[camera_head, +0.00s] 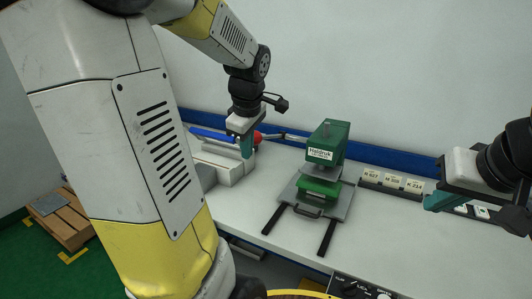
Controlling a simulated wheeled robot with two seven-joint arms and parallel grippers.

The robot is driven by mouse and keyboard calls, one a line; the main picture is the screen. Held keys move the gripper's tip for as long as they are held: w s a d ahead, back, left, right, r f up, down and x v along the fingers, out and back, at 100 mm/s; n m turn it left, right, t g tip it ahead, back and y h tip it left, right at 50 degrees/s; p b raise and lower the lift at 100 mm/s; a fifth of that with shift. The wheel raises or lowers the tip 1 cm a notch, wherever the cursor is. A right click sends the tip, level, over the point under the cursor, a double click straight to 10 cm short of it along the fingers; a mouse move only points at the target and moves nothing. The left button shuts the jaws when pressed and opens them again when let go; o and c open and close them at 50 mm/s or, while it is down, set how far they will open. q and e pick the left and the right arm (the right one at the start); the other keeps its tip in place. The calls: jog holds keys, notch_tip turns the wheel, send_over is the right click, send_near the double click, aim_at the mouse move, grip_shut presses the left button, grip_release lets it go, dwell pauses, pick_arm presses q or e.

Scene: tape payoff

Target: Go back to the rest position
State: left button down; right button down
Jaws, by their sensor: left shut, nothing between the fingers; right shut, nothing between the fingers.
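My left gripper (247,147) hangs in the upper middle of the head view with its teal fingers pointing down. It is shut and empty, above and in front of a white block-like fixture (215,160) on the bench. My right gripper (436,202) comes in at the right edge, its teal fingers pointing left. It is shut and empty, over the right part of the bench. My large white and yellow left arm fills the left of the view and hides part of the bench.
A labelled rack (390,184) runs along the back right. A blue-handled tool (208,134) lies at the back left.

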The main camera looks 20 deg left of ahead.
pick_arm(q)
jog(key=shift+r, duration=0.15)
dwell(0.3)
jog(key=s+d+r+m+t+h, duration=0.3)
jog(key=s+d+m, duration=0.9)
jog(key=m, duration=0.5)
jog(key=shift+s+d+r+h, duration=0.4)
jog(key=shift+s+h, duration=0.1)
jog(key=shift+s, duration=0.4)
